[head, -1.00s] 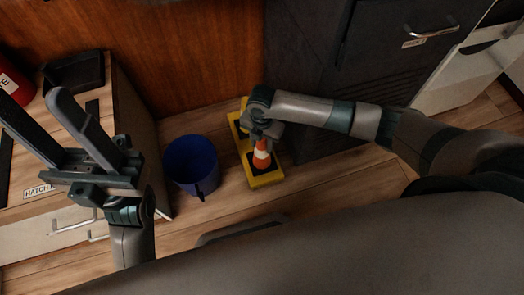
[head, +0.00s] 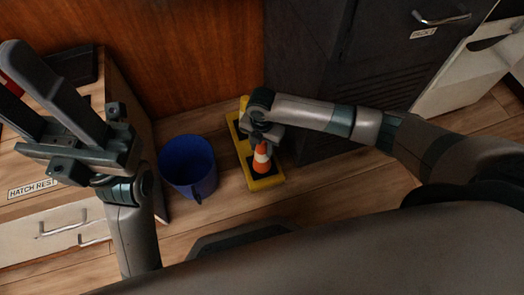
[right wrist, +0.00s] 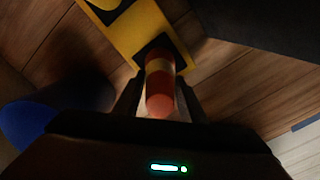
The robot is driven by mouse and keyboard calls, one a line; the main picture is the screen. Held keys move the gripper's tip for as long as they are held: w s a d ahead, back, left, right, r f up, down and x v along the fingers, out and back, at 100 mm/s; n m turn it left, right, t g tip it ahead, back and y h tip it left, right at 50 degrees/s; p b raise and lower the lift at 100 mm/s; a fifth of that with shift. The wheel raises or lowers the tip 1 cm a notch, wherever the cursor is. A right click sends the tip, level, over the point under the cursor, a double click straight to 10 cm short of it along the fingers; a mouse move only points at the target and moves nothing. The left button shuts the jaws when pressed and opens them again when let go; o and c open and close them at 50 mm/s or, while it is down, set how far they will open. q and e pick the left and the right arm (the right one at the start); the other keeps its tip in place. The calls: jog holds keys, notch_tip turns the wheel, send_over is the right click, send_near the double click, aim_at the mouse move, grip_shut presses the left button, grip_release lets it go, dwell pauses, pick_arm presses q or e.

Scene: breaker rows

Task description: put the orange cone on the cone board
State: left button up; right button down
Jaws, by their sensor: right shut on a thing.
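The orange cone (head: 262,160) with a white band stands upright over the near black square of the yellow cone board (head: 266,183) on the floor. It also shows in the right wrist view (right wrist: 160,90), between the fingers, above the board (right wrist: 126,32). I cannot tell whether its base touches the board. My right gripper (head: 264,141) reaches down from above and is shut on the cone's upper part. My left gripper (head: 50,95) is raised at the left with its two fingers apart, and it is empty.
A blue bucket (head: 187,168) stands on the floor just left of the board. A dark cabinet (head: 315,80) rises close on the right of the board. A wooden-topped cabinet labelled HATCH REST (head: 40,215) is at the left. Floor in front of the board is clear.

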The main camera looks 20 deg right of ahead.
jog(key=shift+f, duration=0.3)
jog(key=shift+f, duration=0.1)
jog(key=c, duration=1.1)
grip_release()
